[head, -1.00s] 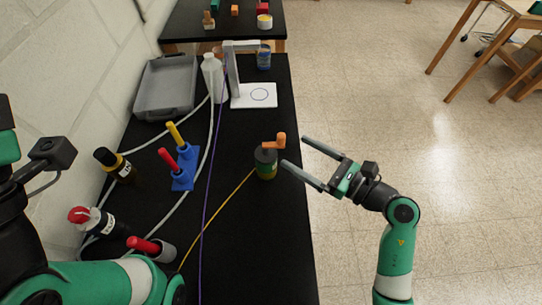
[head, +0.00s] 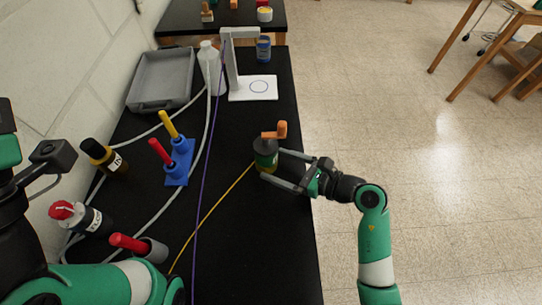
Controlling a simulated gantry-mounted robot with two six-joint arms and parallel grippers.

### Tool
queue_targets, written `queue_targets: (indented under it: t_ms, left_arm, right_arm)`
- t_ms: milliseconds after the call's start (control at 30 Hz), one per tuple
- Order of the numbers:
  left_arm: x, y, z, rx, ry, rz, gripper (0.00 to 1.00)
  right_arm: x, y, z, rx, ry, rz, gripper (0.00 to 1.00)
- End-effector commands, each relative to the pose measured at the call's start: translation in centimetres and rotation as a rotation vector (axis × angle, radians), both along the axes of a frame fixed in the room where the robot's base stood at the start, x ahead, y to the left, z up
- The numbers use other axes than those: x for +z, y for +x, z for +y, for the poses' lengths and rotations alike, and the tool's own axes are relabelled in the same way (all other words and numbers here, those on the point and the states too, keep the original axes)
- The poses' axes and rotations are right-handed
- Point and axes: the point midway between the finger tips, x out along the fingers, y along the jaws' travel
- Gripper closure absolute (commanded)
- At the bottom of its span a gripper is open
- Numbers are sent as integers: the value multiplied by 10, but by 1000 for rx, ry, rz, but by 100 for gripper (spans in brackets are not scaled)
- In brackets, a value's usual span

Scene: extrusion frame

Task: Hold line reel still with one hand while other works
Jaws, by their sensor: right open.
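The line reel (head: 265,157) is a small dark green and yellowish cylinder with an orange crank handle on top. It stands upright on the black table, right of the middle. A yellow line runs from it toward the table's front left. My right gripper (head: 272,167) is open, its two fingers pointing left at the reel from the right edge of the table. The fingers reach to either side of the reel's right part; I cannot tell whether they touch it. My left arm (head: 95,284) shows at the lower left, but its gripper is not in view.
A blue holder (head: 178,165) with red and yellow handled tools stands left of the reel. Bottles, a cup with a red handle (head: 128,243), a grey tray (head: 162,79) and a white stand (head: 253,88) are around. A purple cord (head: 205,175) and pale hoses cross the table.

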Motion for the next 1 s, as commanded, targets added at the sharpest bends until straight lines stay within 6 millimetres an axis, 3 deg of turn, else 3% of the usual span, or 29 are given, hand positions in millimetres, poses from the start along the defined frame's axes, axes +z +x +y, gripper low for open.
queue_targets:
  t_ms: [200,567,867,1000]
  left_arm:
    - [-12,0,0,0,0,-1,50]
    - [-12,0,0,0,0,-1,50]
    - [-13,0,0,0,0,-1,50]
    - [-13,0,0,0,0,-1,50]
  right_arm:
    - [-8,14,21,1,1,0,7]
    - [-8,17,25,0,1,0,7]
    - [-8,17,24,0,1,0,59]
    - [-8,17,24,0,1,0,60]
